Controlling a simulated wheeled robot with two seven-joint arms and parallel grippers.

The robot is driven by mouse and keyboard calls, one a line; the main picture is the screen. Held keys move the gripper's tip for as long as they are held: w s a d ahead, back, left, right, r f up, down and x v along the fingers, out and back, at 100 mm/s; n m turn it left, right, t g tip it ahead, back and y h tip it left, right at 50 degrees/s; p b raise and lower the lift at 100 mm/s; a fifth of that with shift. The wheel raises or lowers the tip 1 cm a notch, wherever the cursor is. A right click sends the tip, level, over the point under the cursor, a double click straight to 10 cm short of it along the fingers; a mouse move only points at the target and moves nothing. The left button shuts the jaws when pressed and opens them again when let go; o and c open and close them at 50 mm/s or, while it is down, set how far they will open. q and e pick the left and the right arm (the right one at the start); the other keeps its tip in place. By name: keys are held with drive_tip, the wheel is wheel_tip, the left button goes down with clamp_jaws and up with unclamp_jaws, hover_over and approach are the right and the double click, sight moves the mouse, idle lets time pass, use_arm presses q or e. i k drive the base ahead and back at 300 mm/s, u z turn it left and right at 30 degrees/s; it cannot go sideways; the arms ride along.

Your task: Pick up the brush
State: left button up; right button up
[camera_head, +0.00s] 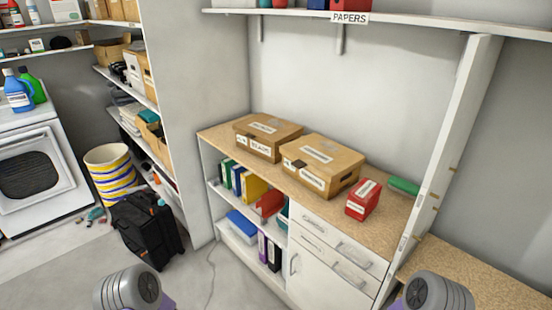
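No object is clearly recognisable as a brush. A long green object (404,186) lies at the back right of the wood-topped counter (378,212), against the white upright; it may be the brush, but its shape is too small to tell. A small dark rounded item (60,43) on the upper left shelf is also unclear. Only grey rounded joints of my two arms show at the bottom edge. Neither gripper is in view.
A red box (363,200) stands just in front of the green object. Two cardboard boxes (322,166) (267,137) stand left of it. Drawers (338,243) and shelves are below. A black suitcase (147,228), striped basket (111,174) and washer (31,172) are left. Floor in front is clear.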

sight(402, 187)
drive_tip(key=u, duration=0.55)
drive_tip(key=k, duration=0.65)
drive_tip(key=u, duration=0.75)
drive_tip(key=i, duration=1.1)
drive_tip(key=z, duration=1)
drive_tip(key=i, duration=0.8)
drive_tip(key=z, duration=0.8)
